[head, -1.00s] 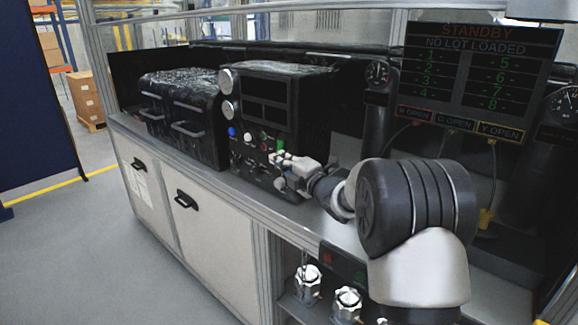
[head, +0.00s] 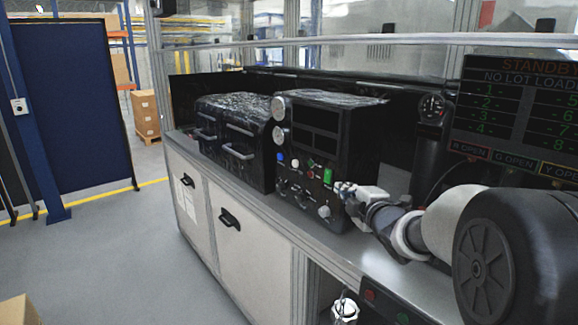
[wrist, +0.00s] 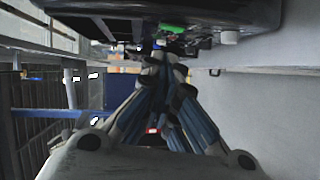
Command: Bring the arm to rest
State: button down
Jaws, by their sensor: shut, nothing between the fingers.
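My gripper (head: 349,190) is at the right end of the black control unit (head: 322,150) on the bench, close to its front panel. In the wrist view the two fingers (wrist: 163,62) come together at their tips, with nothing seen between them. A green lit switch (head: 327,176) on the panel is just left of my gripper; it also shows beyond the fingertips in the wrist view (wrist: 172,28). Whether the fingertips touch the panel, I cannot tell. My arm reaches in from the lower right.
A black drawer unit (head: 235,140) stands left of the control unit. The bench (head: 300,217) has white cabinet doors below. A display (head: 510,110) reading STANDBY and a dark cylinder with a gauge (head: 432,107) stand at right. A metal fitting (head: 345,308) sits below.

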jog(key=s+d+m+g+h, duration=0.1)
jog(key=s+m+g+h, duration=0.4)
jog(key=s+m, duration=0.95)
jog(key=s+a+f+m+g, duration=0.1)
jog(key=s+a+f+g, duration=0.1)
jog(key=s, duration=0.8)
jog(key=s+a+f+m+g+y, duration=0.1)
jog(key=s+f, duration=0.3)
jog(key=s, duration=0.6)
jog(key=s+a+f+m+g+y, duration=0.1)
jog(key=s+a+f+m+g, duration=0.1)
jog(key=s, duration=0.8)
jog(key=shift+a+f+g, duration=0.55)
jog(key=shift+f+g, duration=0.2)
jog(key=shift+g, duration=0.15)
jog(key=c, duration=2.4)
grip_release()
jog(key=shift+w, duration=0.1)
